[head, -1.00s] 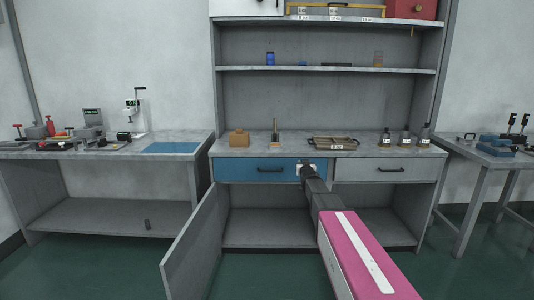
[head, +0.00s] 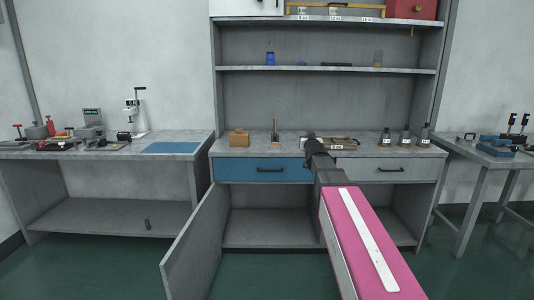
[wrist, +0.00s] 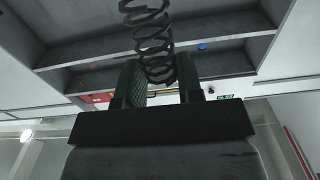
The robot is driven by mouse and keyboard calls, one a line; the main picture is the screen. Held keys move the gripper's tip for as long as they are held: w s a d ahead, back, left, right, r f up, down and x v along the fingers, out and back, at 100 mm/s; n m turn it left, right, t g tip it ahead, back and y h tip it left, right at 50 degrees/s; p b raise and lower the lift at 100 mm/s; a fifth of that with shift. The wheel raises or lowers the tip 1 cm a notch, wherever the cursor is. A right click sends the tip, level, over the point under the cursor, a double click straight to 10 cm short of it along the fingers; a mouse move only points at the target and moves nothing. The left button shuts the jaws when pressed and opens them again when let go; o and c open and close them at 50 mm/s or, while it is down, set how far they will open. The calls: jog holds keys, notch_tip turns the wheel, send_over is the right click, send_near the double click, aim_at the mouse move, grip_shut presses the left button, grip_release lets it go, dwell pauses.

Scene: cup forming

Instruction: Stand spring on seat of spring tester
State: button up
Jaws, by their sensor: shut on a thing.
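A dark coil spring (wrist: 151,32) stands out from between the jaws of my gripper (wrist: 158,72) in the wrist view. The jaws are shut on its near end, and the spring is slightly tilted. In the head view my gripper (head: 311,143) is at the front edge of the middle bench, and the spring cannot be made out there. A white upright stand with a lever and a small green display (head: 135,112), which looks like the spring tester, is on the left bench, far from my gripper. Its seat is too small to tell.
The left bench (head: 60,153) also holds a grey display unit (head: 92,118), red-handled tools and a blue mat (head: 171,147). The middle bench holds a brown block (head: 238,138), a tray (head: 345,144) and several dark bottles. A cabinet door (head: 192,238) stands open below.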

jog(key=s+r, duration=0.6)
jog(key=shift+r, duration=0.3)
jog(key=shift+a, duration=0.1)
